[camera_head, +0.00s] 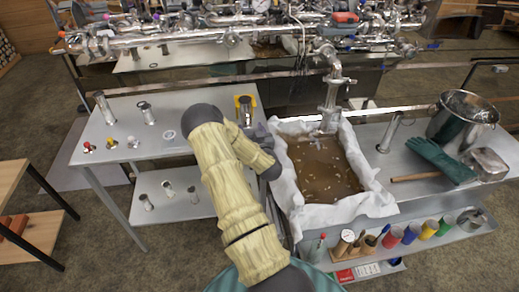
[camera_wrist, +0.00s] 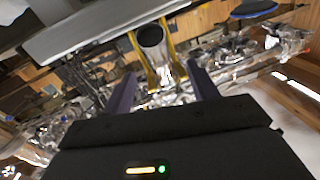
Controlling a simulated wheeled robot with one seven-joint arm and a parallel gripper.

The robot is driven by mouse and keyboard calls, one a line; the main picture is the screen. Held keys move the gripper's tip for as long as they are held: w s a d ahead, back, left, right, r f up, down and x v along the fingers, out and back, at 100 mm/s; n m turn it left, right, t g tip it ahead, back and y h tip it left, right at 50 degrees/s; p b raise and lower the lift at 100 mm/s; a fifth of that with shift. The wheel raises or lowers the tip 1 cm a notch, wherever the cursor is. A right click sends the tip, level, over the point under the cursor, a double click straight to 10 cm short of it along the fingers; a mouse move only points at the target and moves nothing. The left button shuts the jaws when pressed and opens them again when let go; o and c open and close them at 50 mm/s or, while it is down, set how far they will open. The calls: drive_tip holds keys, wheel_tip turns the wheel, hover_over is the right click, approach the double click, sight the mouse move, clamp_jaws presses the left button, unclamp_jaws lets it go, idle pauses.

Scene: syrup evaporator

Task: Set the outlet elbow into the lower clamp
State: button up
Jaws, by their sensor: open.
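A shiny metal tubular piece (camera_head: 245,115) stands in a yellow holder (camera_head: 237,100) at the right end of the left grey table. It may be the outlet elbow, but its shape is partly hidden by my arm. In the wrist view, the metal piece's round dark mouth (camera_wrist: 151,36) and the yellow holder (camera_wrist: 171,46) lie just beyond my fingertips. My gripper (camera_wrist: 162,74) is open, its two fingers apart with nothing visibly held. In the head view my forearm hides most of it. A vertical steel pipe (camera_head: 331,98) comes down over the lined pan. I cannot identify the lower clamp.
The cloth-lined pan (camera_head: 293,195) of brown liquid stands right of my arm. Short metal tubes (camera_head: 147,112) and small coloured-top fittings (camera_head: 111,143) are on the left table (camera_head: 170,145). A green glove (camera_head: 440,160) and a steel pot (camera_head: 462,118) are at right. Pipework (camera_head: 232,38) crosses the back.

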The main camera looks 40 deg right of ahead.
drive_tip(key=b+v, duration=0.2)
drive_tip(key=v, duration=0.8)
drive_tip(key=shift+w, duration=0.1)
idle(0.3)
